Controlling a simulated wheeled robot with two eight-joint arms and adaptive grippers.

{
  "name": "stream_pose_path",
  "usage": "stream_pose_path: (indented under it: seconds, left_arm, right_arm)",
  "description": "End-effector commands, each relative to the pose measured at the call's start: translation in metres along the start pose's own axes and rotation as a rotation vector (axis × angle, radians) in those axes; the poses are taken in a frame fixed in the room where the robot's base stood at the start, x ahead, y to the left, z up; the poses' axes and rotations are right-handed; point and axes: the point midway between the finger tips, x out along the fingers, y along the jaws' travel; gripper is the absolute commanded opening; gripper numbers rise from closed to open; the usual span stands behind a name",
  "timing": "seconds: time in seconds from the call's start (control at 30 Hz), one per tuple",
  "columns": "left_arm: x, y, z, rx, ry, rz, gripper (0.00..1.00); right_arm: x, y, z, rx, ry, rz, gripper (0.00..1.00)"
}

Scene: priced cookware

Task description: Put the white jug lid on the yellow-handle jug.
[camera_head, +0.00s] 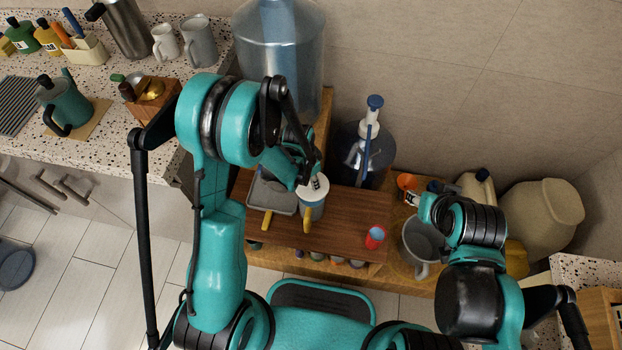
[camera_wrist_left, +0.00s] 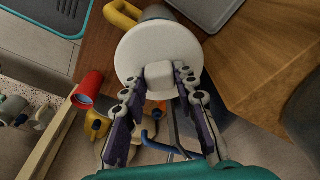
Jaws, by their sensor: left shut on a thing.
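The white jug lid (camera_head: 313,186) is a round disc with a square knob, seen face-on in the left wrist view (camera_wrist_left: 145,45). My left gripper (camera_wrist_left: 157,80) is shut on the lid by its knob; in the head view its fingers are partly hidden by the arm. The grey yellow-handle jug (camera_head: 310,210) stands on the brown wooden top directly under the lid, its yellow handle toward the front. In the left wrist view the yellow handle (camera_wrist_left: 122,13) shows past the lid's edge. I cannot tell whether the lid touches the rim. My right gripper's fingers are hidden behind its arm.
A grey pan (camera_head: 272,196) with a yellow handle lies left of the jug. Behind are a large water bottle (camera_head: 280,45) and a dark bottle with a pump. A grey mug (camera_head: 420,245) is farther right.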

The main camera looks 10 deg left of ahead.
Motion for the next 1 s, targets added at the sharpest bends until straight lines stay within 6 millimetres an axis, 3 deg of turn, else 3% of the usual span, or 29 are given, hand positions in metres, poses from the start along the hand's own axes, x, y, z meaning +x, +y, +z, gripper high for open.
stream_pose_path:
  seconds: [0.6,1.0]
  left_arm:
    - [0.045,0.000,0.007,0.000,0.000,0.000,0.00]
    - [0.047,0.000,0.007,0.000,0.000,0.000,0.00]
  right_arm:
    - [0.038,0.000,0.028,0.000,0.000,0.000,0.40]
    - [0.040,0.000,0.029,0.000,0.000,0.000,0.40]
